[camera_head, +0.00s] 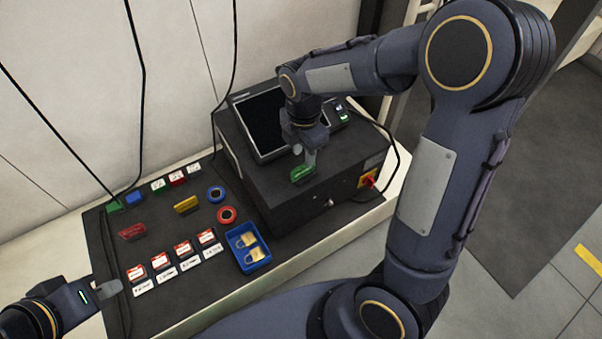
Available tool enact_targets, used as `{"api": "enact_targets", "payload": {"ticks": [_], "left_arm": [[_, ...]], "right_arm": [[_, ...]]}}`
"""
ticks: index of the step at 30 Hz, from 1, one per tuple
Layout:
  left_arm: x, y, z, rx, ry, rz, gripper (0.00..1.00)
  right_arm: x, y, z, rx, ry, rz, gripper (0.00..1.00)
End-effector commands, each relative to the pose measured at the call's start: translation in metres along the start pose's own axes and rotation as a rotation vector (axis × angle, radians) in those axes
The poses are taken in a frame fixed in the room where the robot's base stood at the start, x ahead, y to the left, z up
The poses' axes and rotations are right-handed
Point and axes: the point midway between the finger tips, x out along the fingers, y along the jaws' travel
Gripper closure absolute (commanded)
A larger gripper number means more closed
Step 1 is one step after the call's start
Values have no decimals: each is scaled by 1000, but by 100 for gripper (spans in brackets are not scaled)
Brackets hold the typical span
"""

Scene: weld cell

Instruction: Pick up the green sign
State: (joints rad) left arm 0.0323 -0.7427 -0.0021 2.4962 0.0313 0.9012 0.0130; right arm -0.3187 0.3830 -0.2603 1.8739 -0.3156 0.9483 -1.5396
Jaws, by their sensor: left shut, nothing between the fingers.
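The green sign (302,173) is a small green block at the fingertips of my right gripper (307,162). The gripper points down and appears shut on the sign, over the front part of the dark box-shaped unit. The fingers hide part of the sign, and I cannot tell whether it touches the unit's top. My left gripper (109,289) is shut and empty at the lower left, by the front edge of the table.
The dark unit (290,205) has a screen and a red-yellow switch (367,180). The dark mat (195,230) carries a red sign (132,231), a yellow sign (187,205), several tags and a blue tray (232,239) with padlocks. Cables hang at the left.

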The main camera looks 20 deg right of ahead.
Motion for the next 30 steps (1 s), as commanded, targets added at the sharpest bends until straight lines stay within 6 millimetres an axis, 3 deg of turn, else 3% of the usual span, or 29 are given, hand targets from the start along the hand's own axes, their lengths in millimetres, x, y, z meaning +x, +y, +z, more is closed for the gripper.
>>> {"api": "enact_targets", "payload": {"ticks": [15,22,30], "left_arm": [[27,-12,14,0,0,0,100],[26,-12,13,0,0,0,100],[26,-12,13,0,0,0,100]], "right_arm": [[64,-1,-2,5,1,-1,68],[64,-1,-2,5,2,1,68],[64,-1,-2,5,2,1,100]]}}
